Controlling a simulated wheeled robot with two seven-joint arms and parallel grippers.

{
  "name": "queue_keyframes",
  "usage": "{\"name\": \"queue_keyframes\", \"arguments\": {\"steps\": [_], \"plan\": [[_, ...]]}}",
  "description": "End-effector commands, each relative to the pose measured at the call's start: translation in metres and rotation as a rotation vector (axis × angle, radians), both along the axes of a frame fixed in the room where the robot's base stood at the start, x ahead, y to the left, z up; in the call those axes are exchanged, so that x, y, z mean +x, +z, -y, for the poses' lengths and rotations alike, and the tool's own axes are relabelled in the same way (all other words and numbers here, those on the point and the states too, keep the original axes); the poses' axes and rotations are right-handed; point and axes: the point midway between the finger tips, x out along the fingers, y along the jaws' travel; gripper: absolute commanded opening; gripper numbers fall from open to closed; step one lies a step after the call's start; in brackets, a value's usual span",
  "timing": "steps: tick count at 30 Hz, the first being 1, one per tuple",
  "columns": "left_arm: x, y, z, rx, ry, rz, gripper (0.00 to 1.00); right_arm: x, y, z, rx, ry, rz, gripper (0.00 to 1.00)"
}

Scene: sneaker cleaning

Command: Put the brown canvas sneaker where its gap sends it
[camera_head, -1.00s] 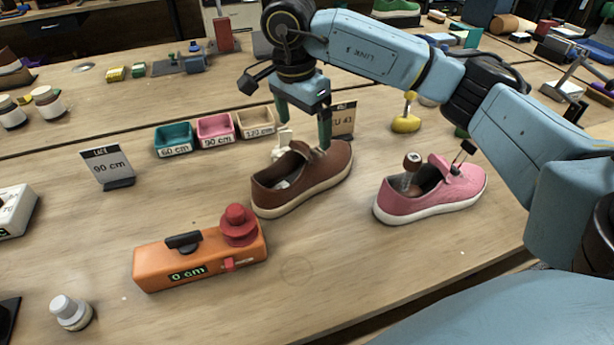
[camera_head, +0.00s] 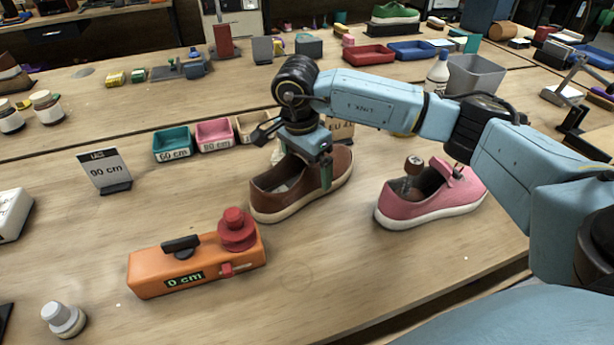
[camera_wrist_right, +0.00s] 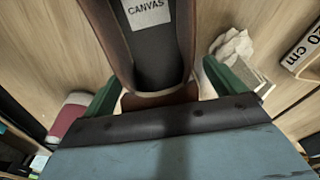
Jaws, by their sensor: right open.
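The brown canvas sneaker (camera_head: 300,187) stands upright on the table in the middle of the head view, toe to the right end hidden partly by my arm. In the right wrist view its opening shows a "CANVAS" label (camera_wrist_right: 148,12) inside. My right gripper (camera_head: 305,170) is open and lowered over the sneaker. In the right wrist view its green fingers (camera_wrist_right: 160,90) stand on either side of one end of the sneaker, apart from each other. My left gripper is not in view.
A pink sneaker (camera_head: 430,200) stands at the right. An orange device (camera_head: 195,264) reading "0 cm" is in front. Teal (camera_head: 172,142), pink (camera_head: 214,134) and beige (camera_head: 250,122) trays stand behind, near a "LACE 90 cm" sign (camera_head: 106,168). Bare table lies at front right.

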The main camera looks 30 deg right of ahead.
Motion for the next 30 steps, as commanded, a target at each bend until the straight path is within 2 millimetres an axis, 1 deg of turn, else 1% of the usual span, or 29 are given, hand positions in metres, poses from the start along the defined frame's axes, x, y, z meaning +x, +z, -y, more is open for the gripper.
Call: {"name": "queue_keyframes", "arguments": {"steps": [1,2,15,20,23,26,30], "plan": [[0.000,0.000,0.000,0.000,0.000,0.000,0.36,0.000,0.000,0.000,0.000,0.000,0.000,0.94],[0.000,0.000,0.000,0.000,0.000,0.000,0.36,0.000,0.000,0.000,0.000,0.000,0.000,0.90],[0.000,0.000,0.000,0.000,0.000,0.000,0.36,0.000,0.001,0.000,0.000,0.000,0.002,0.32],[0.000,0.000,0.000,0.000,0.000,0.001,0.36,0.000,0.002,0.000,0.000,0.000,0.002,0.32],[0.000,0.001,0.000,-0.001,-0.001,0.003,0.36,0.001,0.007,0.000,0.001,0.000,0.004,0.32],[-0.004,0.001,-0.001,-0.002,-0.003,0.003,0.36,0.001,0.021,0.000,0.002,0.001,0.005,0.32],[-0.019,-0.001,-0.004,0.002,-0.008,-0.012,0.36,0.001,0.051,0.000,0.001,0.001,0.006,0.32]]}}
